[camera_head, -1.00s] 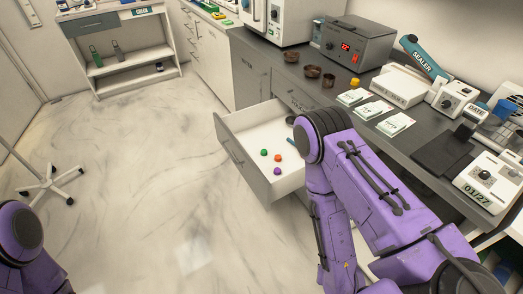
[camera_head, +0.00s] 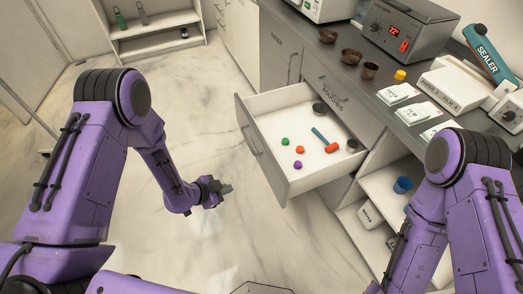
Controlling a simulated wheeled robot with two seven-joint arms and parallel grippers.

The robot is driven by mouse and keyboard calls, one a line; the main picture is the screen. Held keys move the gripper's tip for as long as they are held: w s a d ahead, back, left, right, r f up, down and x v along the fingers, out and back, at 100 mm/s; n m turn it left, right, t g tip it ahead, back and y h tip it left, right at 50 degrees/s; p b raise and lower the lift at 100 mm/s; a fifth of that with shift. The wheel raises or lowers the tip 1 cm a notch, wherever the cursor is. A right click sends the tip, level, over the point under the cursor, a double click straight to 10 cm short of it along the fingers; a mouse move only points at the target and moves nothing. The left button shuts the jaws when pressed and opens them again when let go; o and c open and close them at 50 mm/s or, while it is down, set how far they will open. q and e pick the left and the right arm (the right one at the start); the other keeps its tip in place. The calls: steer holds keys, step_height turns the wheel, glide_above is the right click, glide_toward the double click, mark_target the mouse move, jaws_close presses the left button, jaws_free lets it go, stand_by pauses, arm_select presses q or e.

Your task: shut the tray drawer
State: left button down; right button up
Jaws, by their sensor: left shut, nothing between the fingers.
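The tray drawer (camera_head: 262,164) stands pulled out from the grey-fronted cabinet under the counter. Inside it lie a small hammer-like tool (camera_head: 324,139) with a red head and blue handle, a green ball (camera_head: 285,141), an orange ball (camera_head: 300,150), a purple ball (camera_head: 298,164) and dark round pieces. My left gripper (camera_head: 227,188) is shut and empty, low over the floor, to the left of the drawer's front and apart from it. My right arm stands at the right, in front of the open shelf; its gripper is not visible.
The counter (camera_head: 348,72) holds brown bowls (camera_head: 351,56), a heater box (camera_head: 408,30), white packets (camera_head: 398,93) and a sealer (camera_head: 486,54). An open shelf right of the drawer holds a blue cup (camera_head: 402,185). The floor (camera_head: 215,120) left of the drawer is clear.

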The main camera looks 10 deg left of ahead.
arm_select(q)
steer(key=w+r+m+g+h, duration=0.15)
steer(key=w+r+m, duration=0.25)
steer(key=w+m, duration=0.65)
steer(key=m+p, duration=0.2)
steer(key=m, duration=0.6)
glide_toward(264, 153)
steer(key=x, duration=0.4)
steer(key=shift+w+d+f+g+h, duration=0.25)
steer(key=shift+w+d+f+h, duration=0.1)
steer(key=shift+d, duration=0.15)
